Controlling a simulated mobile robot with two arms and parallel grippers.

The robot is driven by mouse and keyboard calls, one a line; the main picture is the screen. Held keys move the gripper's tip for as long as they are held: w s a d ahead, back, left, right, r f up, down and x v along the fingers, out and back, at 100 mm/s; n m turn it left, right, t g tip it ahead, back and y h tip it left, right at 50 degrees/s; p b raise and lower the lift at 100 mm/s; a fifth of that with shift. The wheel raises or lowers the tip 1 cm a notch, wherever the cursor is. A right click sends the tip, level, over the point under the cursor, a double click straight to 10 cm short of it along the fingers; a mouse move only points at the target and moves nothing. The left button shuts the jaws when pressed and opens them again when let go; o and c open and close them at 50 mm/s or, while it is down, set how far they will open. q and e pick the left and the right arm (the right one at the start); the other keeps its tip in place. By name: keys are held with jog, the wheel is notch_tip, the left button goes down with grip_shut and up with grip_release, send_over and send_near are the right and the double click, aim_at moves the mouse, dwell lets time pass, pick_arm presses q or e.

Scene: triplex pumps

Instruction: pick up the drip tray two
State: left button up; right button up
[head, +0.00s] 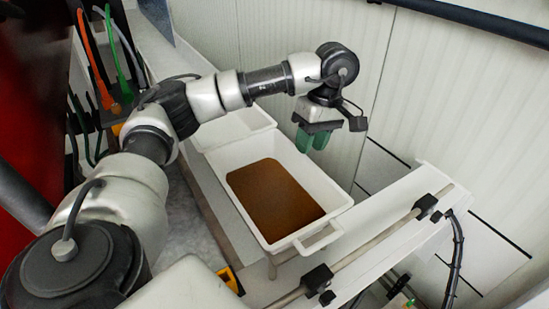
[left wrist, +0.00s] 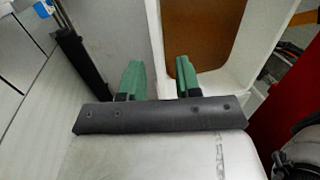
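A white drip tray (head: 328,190) with brown contents (head: 270,195) sits on a light shelf or rail frame in the head view. A second white tray (head: 212,143) lies behind it, partly hidden by my left arm. I cannot tell which is tray two. My left gripper (head: 311,146), with green fingers, points down near the far right rim of the brown-filled tray. In the left wrist view, the fingers (left wrist: 160,78) are apart, with the tray's white wall (left wrist: 168,50) showing between them. Contact with the wall cannot be told. My right gripper is not in view.
A pale panelled wall (head: 400,90) stands close behind the trays. A rail with black clamps (head: 360,243) runs along the front right. Orange and green hoses (head: 95,65) hang at the upper left, beside a red surface (head: 35,100).

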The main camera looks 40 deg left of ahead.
aim_at(307, 161)
pick_arm(q)
jog(key=p+x, duration=0.1)
jog(key=x, duration=0.1)
jog(key=p+x, duration=0.1)
jog(key=x, duration=0.1)
jog(key=shift+s+d+p, duration=0.25)
jog(key=shift+p, duration=0.15)
jog(key=shift+f, duration=0.3)
jog(key=shift+a+f, duration=0.1)
jog(key=shift+f, duration=0.05)
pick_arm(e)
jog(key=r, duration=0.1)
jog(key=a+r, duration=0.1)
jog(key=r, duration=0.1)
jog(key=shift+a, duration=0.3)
pick_arm(q)
grip_shut()
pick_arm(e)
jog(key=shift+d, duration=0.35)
